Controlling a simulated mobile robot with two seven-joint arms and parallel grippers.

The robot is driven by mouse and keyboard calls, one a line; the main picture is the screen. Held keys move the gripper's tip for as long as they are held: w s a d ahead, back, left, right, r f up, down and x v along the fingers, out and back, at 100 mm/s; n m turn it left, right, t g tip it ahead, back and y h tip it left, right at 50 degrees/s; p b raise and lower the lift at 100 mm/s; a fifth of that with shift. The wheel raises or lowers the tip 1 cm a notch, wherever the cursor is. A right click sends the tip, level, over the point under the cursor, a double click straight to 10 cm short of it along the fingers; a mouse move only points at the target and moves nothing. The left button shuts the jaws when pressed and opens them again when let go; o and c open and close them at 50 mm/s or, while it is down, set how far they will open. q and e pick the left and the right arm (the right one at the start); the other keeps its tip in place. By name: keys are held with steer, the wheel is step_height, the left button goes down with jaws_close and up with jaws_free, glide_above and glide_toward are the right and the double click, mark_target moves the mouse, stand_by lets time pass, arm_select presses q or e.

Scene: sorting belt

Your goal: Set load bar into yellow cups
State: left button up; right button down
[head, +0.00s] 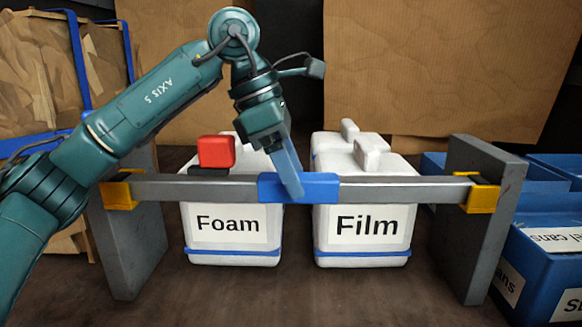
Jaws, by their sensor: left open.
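The grey load bar (390,190) with a blue middle section (320,187) spans level between two grey upright posts. Its left end is at the left yellow cup (118,194) and its right end at the right yellow cup (483,196). Both ends appear to sit in the cups, though the cup walls partly hide them. My left gripper (293,188) is open and points down at the blue section, with a finger in front of it. The other finger is not clearly seen. My right gripper is out of view.
White bins labelled Foam (190,250) and Film (362,258) stand behind the bar. A red block (216,151) sits on the Foam bin, and white blocks (372,153) on the Film bin. Blue bins (545,255) stand at right. The left post (130,250) and right post (480,250) flank the bins.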

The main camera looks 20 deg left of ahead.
arm_select(q)
steer(key=shift+f, duration=0.15)
steer(key=p+v, duration=0.1)
steer(key=v, duration=1.2)
steer(key=shift+r+p, duration=0.2)
steer(key=shift+p, duration=0.2)
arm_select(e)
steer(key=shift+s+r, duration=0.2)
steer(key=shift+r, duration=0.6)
